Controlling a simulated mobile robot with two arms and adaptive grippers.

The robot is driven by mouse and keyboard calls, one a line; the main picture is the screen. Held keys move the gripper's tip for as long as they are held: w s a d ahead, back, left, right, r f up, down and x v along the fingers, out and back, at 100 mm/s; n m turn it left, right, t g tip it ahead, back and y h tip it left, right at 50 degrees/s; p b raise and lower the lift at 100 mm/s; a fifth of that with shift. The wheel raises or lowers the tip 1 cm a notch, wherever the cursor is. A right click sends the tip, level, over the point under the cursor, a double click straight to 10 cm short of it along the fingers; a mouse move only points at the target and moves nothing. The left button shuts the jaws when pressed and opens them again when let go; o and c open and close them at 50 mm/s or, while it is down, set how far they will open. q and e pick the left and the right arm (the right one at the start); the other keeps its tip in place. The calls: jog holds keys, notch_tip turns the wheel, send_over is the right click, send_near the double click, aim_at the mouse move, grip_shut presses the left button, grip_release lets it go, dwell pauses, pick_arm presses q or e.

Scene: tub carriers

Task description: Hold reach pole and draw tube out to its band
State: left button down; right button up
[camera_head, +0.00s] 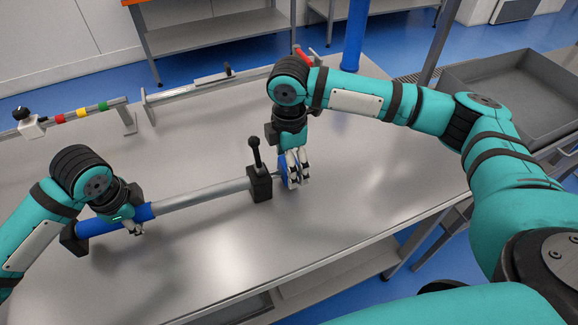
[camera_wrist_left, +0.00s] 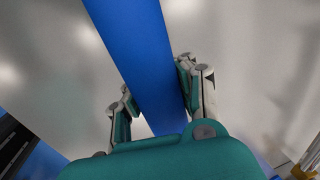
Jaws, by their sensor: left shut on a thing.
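The reach pole lies across the table, with a blue grip section (camera_head: 100,225) at the left and a silver tube (camera_head: 200,193) running right to a black clamp block (camera_head: 260,184) with an upright lever (camera_head: 255,152). My left gripper (camera_head: 138,222) is shut on the blue section; its fingers straddle it in the left wrist view (camera_wrist_left: 155,80). My right gripper (camera_head: 296,170) is just right of the clamp block, at a blue part (camera_head: 284,172) of the pole's right end. Its fingers partly hide that part, and I cannot tell whether they grip it. No band is clearly visible.
A rod with red, yellow and green bands (camera_head: 82,112) and a white slider (camera_head: 30,125) stands at the back left. A silver rail (camera_head: 190,88) lies behind the pole. A grey tub (camera_head: 510,95) stands at the right. The front middle of the table is clear.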

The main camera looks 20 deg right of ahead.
pick_arm(q)
jog(key=shift+r, duration=0.1)
pick_arm(e)
jog(key=shift+f, duration=1)
grip_shut()
jog(key=d, duration=0.8)
jog(key=shift+d+f, duration=0.25)
grip_release()
jog(key=shift+a, duration=0.1)
